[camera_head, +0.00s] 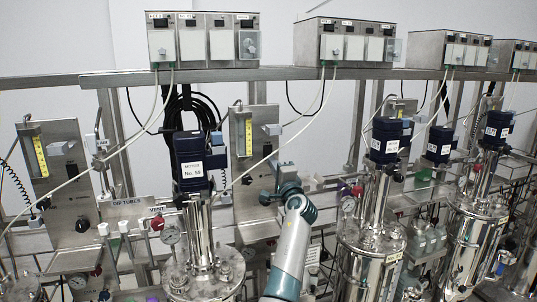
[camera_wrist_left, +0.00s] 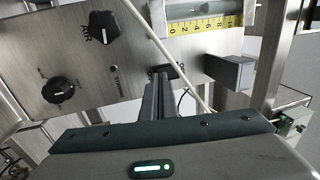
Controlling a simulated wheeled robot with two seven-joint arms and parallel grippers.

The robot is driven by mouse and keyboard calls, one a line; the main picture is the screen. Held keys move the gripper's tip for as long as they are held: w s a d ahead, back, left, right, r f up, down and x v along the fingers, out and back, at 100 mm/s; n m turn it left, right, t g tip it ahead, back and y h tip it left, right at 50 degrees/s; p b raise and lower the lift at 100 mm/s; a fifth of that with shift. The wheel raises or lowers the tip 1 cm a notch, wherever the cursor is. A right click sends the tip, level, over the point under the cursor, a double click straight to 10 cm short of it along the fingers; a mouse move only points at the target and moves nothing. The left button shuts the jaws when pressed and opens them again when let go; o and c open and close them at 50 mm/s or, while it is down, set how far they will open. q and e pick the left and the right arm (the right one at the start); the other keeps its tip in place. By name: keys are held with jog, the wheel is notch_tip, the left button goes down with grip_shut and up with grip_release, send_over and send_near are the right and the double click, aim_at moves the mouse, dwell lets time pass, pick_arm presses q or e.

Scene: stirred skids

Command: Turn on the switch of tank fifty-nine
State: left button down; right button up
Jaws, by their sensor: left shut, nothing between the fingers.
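A dark blue motor (camera_head: 188,152) tops a steel tank (camera_head: 203,272) in the head view; its white label appears to read "No. 59". Just right of it stands a steel panel (camera_head: 247,165) with a yellow-scaled flow tube. My left gripper (camera_head: 266,197) is at this panel, its fingers small and partly hidden by its own body. In the left wrist view, its shut, empty fingers (camera_wrist_left: 161,80) point at a small black switch (camera_wrist_left: 170,71) on the panel (camera_wrist_left: 95,75). The tips overlap the switch; contact and the switch's position cannot be told. My right gripper is out of view.
The wrist view shows a black AIR knob (camera_wrist_left: 103,27), a second black knob (camera_wrist_left: 58,90), the flow tube's yellow scale (camera_wrist_left: 200,24) and a grey block (camera_wrist_left: 229,72). A thin white hose (camera_wrist_left: 150,32) crosses close to the fingers. Other tanks (camera_head: 372,255) stand to the right.

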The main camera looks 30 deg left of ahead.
pick_arm(q)
jog(key=shift+b, duration=0.35)
dwell(1.0)
jog(key=shift+w+a+b, duration=0.45)
jog(key=shift+a+b, duration=0.05)
dwell(0.4)
jog(key=shift+s+d, duration=0.1)
jog(key=shift+d, duration=0.05)
jog(key=shift+s+d+p, duration=0.35)
dwell(0.5)
jog(key=r+p+v, duration=0.1)
jog(key=p+v, duration=0.1)
jog(key=v, duration=0.5)
jog(key=shift+r, duration=0.15)
dwell(0.4)
jog(key=shift+s, duration=0.1)
dwell(0.4)
